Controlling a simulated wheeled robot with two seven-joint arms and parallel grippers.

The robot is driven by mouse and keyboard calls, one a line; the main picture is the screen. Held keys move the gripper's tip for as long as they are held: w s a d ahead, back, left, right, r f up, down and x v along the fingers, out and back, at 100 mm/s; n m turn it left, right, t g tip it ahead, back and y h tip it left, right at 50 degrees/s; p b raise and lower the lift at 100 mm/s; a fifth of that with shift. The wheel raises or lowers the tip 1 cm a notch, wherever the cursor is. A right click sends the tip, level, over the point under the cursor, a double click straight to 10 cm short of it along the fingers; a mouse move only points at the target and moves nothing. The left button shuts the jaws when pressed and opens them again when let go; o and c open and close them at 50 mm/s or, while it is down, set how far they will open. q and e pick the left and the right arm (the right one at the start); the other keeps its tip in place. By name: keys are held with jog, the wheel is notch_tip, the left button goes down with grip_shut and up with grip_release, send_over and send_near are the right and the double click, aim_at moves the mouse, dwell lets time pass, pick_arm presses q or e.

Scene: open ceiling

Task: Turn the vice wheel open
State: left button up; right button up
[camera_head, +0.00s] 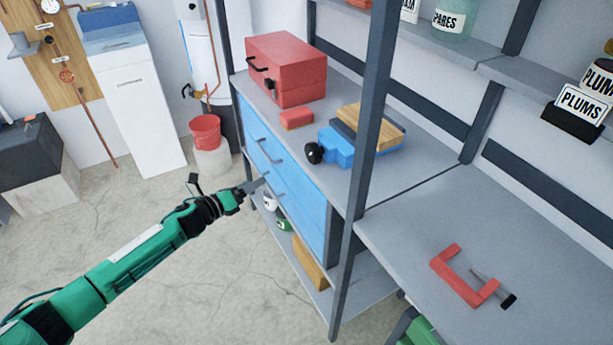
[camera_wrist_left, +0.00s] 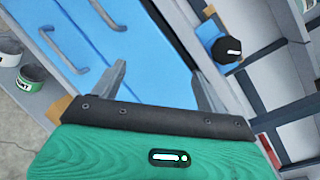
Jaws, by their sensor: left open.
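The blue vice (camera_head: 340,150) sits on the grey bench top, with wood blocks (camera_head: 372,124) at its back. Its black wheel (camera_head: 314,153) faces the bench's front edge. In the left wrist view the black wheel (camera_wrist_left: 227,49) shows at the upper right, beyond the right finger. My left gripper (camera_head: 256,187) is open and empty, in front of the blue drawers and below the wheel's height in the picture. In the left wrist view its two fingers (camera_wrist_left: 160,85) are spread wide, with only the blue drawer front between them. My right gripper is not in view.
Blue drawers (camera_head: 292,190) with grey bar handles lie under the bench. A red toolbox (camera_head: 287,70) and a small red box (camera_head: 296,119) stand left of the vice. A dark upright post (camera_head: 368,130) rises just right of it. A red clamp (camera_head: 462,277) lies on the right bench.

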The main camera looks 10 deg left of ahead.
aim_at(309, 155)
pick_arm(q)
jog(key=s+d+r+m+g+h+b, duration=0.3)
jog(key=d+r+m+h, duration=0.15)
jog(key=r+m, duration=0.5)
jog(key=shift+m, duration=0.85)
jog(key=x, duration=0.4)
jog(key=f+p+x, duration=0.1)
jog(key=x, duration=0.4)
jog(key=f+p+x, duration=0.1)
jog(key=x, duration=0.3)
jog(key=shift+d, duration=0.4)
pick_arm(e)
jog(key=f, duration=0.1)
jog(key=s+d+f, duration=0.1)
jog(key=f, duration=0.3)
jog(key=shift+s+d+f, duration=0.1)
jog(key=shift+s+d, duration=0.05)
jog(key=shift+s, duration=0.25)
pick_arm(q)
jog(key=c, duration=1)
